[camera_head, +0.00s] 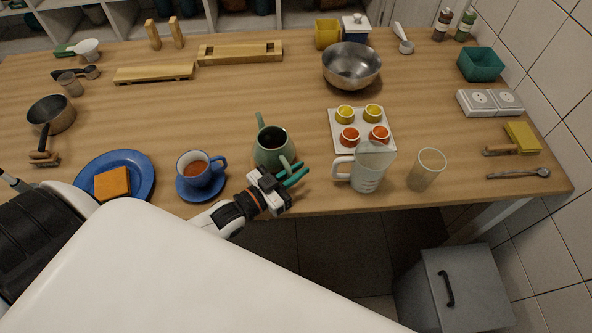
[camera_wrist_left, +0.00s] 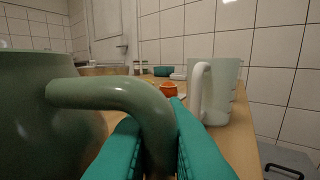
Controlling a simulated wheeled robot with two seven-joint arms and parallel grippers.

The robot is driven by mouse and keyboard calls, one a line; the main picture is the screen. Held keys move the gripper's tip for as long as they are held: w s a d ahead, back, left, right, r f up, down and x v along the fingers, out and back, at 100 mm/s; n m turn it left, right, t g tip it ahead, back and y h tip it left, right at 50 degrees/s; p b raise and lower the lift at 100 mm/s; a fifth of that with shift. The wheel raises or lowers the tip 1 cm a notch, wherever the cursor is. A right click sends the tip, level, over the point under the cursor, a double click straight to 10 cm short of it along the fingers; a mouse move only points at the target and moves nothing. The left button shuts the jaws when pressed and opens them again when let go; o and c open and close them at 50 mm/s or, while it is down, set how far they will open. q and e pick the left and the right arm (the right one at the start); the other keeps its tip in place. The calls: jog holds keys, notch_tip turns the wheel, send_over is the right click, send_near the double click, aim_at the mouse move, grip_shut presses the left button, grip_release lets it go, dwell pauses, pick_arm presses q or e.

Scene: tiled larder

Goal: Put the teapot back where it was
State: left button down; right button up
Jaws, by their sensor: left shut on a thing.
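The green teapot (camera_head: 272,148) is near the table's front edge, upright, its spout pointing to the back. I cannot tell whether its base touches the table. My left gripper (camera_head: 294,178) is shut on the teapot's handle, at the front right side of the pot. In the left wrist view the handle (camera_wrist_left: 110,95) curves down between my teal fingers (camera_wrist_left: 160,150), and the teapot's body (camera_wrist_left: 40,120) fills the left side. My right gripper is not in view.
A blue cup (camera_head: 197,168) of brown drink on a saucer stands left of the teapot. A clear jug (camera_head: 368,172) and a glass (camera_head: 426,170) stand right. A white tray (camera_head: 337,122) with small cups is behind the jug. Bare table lies behind the teapot.

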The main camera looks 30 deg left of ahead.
pick_arm(q)
jog(key=c, duration=1.5)
grip_release()
jog(key=shift+o, duration=0.2)
jog(key=shift+r, duration=0.15)
jog(key=b+v, duration=0.1)
jog(key=v, duration=1)
jog(key=shift+s+a, duration=0.25)
jog(key=shift+s, duration=0.25)
